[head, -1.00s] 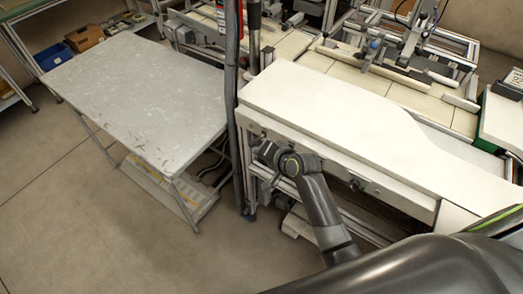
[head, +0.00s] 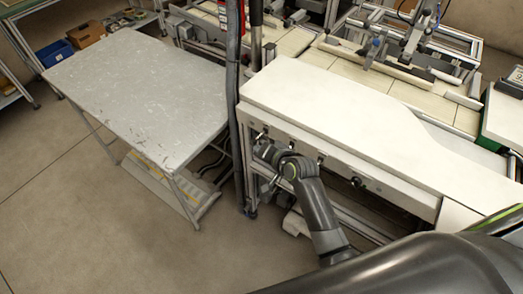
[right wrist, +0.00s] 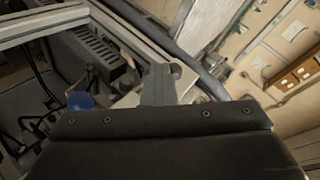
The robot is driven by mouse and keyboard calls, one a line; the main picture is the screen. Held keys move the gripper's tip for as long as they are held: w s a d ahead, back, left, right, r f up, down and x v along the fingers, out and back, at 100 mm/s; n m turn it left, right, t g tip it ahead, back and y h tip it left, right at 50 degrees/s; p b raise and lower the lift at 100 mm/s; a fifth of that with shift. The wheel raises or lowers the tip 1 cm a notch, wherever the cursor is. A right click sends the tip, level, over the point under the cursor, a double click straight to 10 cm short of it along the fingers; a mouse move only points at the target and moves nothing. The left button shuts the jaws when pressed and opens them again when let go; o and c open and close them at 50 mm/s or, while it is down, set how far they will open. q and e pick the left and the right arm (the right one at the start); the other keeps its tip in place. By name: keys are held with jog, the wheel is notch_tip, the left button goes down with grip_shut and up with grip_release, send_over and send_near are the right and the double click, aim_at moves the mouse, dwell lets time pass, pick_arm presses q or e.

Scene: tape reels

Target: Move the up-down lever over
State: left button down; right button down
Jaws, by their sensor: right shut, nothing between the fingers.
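My right gripper (head: 264,152) is in front of the left part of the front panel (head: 338,165) under the white worktop. In the right wrist view its fingers (right wrist: 160,84) are together, with nothing between them. Several small dark controls sit along the panel, among them a control near the gripper (head: 263,131) and a round dark knob (head: 357,181) farther right. I cannot tell which is the up-down lever, or whether the gripper touches one. My left gripper is not in view.
The white worktop (head: 330,105) juts out above the gripper. A dark upright post with cables (head: 236,110) stands just left of it. A grey table (head: 140,95) stands farther left, with open floor in front.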

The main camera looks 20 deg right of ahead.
jog(key=shift+w+r, duration=0.2)
jog(key=shift+w, duration=0.05)
dwell(0.5)
